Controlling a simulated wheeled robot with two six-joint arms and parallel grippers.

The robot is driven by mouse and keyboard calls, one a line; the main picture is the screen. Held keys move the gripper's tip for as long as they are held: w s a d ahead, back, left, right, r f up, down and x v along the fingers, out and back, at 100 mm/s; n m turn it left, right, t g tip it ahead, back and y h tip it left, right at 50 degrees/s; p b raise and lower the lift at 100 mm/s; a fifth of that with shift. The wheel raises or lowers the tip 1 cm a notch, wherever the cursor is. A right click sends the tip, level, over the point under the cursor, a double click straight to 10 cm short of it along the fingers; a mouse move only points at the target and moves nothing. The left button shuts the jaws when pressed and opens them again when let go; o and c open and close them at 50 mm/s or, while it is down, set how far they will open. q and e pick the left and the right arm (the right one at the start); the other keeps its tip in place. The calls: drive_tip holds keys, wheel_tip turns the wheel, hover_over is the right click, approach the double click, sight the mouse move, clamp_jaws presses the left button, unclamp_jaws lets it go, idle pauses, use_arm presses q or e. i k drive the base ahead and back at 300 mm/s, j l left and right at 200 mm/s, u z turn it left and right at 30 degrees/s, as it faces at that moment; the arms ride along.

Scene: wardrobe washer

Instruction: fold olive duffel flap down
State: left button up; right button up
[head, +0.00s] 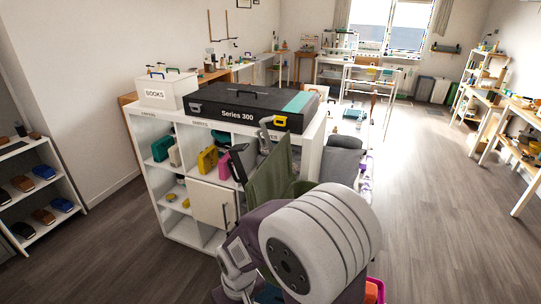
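The olive duffel flap (269,178) stands up steeply beside the right end of the white shelf unit. A lower olive part of the duffel (301,187) shows just right of it. The rest of the duffel is hidden behind my large white-and-purple arm joint. Grey and dark parts, possibly of one of my grippers (240,163), show at the flap's upper left edge. I cannot tell whether they touch the flap or which arm they belong to. No pair of fingertips shows clearly.
The white cubby shelf (146,128) holds several bags and carries a black "Series 300" case (222,104) and a white "BOOKS" box (165,92). A dark grey item (341,160) lies right of the flap. A shoe rack (70,193) stands left. The wooden floor at right is clear.

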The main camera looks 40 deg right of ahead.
sight(270, 181)
drive_tip(key=i+z, duration=0.25)
drive_tip(key=z, duration=0.2)
drive_tip(key=i+j+z, duration=0.15)
drive_tip(key=z, duration=0.25)
drive_tip(key=i+j+z, duration=0.25)
drive_tip(key=z, duration=0.2)
drive_tip(key=i+j+z, duration=0.4)
drive_tip(key=j+z, duration=0.2)
drive_tip(key=z, duration=0.25)
drive_tip(key=i+j+z, duration=0.15)
drive_tip(key=j+z, duration=0.7)
drive_tip(key=l, duration=0.1)
